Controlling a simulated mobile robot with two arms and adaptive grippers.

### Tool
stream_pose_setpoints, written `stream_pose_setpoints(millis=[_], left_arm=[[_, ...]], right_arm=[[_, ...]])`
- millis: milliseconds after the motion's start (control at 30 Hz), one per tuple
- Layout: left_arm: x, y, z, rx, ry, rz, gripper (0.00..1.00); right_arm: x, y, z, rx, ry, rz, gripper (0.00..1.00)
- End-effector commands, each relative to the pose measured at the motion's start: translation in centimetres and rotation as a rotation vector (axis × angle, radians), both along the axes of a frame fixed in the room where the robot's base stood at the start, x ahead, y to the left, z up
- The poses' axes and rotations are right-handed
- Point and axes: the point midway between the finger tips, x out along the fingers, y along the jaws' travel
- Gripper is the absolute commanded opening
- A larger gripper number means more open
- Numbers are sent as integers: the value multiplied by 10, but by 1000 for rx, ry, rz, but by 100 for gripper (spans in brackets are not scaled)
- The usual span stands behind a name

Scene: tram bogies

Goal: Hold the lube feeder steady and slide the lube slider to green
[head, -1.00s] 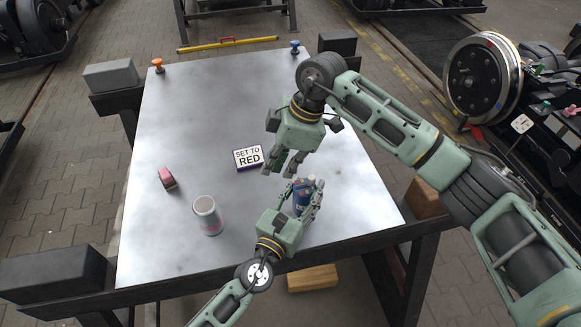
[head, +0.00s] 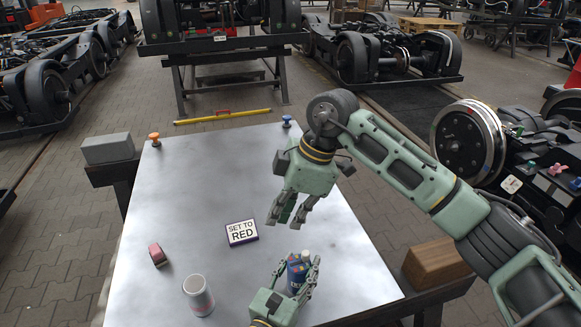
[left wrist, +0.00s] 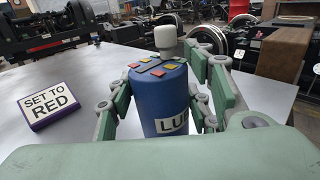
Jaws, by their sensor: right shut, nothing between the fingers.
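The lube feeder (head: 294,278) is a blue can standing upright near the table's front edge; it also shows in the left wrist view (left wrist: 160,92). Its top carries red, yellow and green patches (left wrist: 158,66) and a white knob (left wrist: 166,38) at the far side. I cannot make out the slider's position. My left gripper (head: 297,268) has its fingers on both sides of the can, apparently against it. My right gripper (head: 288,219) is shut and empty, above the table beyond the feeder. A sign (head: 242,232) reads "SET TO RED".
A pink-red object (head: 157,255) and a pale can (head: 198,296) stand on the metal table (head: 200,190) to the left. Orange (head: 154,139) and blue (head: 286,121) knobs sit at the far corners.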

Motion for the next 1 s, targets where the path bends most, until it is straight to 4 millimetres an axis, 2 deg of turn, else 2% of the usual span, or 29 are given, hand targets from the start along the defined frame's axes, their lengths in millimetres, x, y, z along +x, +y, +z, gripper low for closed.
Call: stream_pose_setpoints(millis=[33, 167, 567, 667, 1000], left_arm=[[0, 0, 0, 0, 0, 0, 54], [0, 0, 0, 0, 0, 0, 65], [-6, 3, -1, 1, 1, 0, 65], [-19, 8, -2, 3, 2, -2, 65], [-84, 36, -1, 3, 3, -3, 65]], right_arm=[[0, 0, 0, 0, 0, 0, 0], [0, 0, 0, 0, 0, 0, 0], [0, 0, 0, 0, 0, 0, 0], [0, 0, 0, 0, 0, 0, 0], [0, 0, 0, 0, 0, 0, 0]])
